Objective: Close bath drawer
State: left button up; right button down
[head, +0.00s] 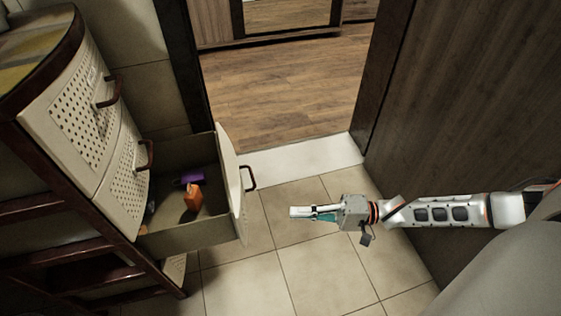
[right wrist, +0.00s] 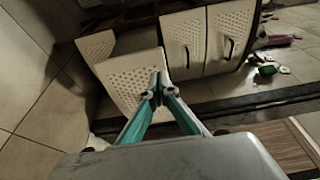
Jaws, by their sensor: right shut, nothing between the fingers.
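The open bath drawer (head: 232,185) is pulled out from a cream and dark-brown cabinet at the left of the head view. Its dark handle (head: 249,178) is on the front panel. An orange bottle (head: 193,197) and a purple item (head: 189,179) lie inside it. My right gripper (head: 293,213) is shut and empty, to the right of the drawer front and apart from it in the head view. In the right wrist view the shut fingertips (right wrist: 158,82) overlap the perforated drawer front (right wrist: 126,82); contact cannot be told. My left gripper is out of view.
Two closed perforated drawers (head: 82,122) sit above and beside the open one. A dark wood panel (head: 455,120) stands at the right. Tiled floor (head: 235,285) is clear around the gripper. Small items (right wrist: 267,70) are scattered on the floor in the wrist view.

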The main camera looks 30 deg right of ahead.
aim_at(150, 237)
jog(key=b+x, duration=0.1)
jog(key=x, duration=1)
jog(key=shift+w+a+f+b, duration=0.1)
jog(key=shift+w+a+b, duration=0.05)
jog(key=shift+a+b, duration=0.15)
jog(key=shift+w+a, duration=0.3)
jog(key=shift+a, duration=0.05)
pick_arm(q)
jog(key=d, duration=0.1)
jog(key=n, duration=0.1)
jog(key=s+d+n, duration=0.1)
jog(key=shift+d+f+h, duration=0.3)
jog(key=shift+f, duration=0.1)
pick_arm(e)
jog(key=shift+a, duration=0.1)
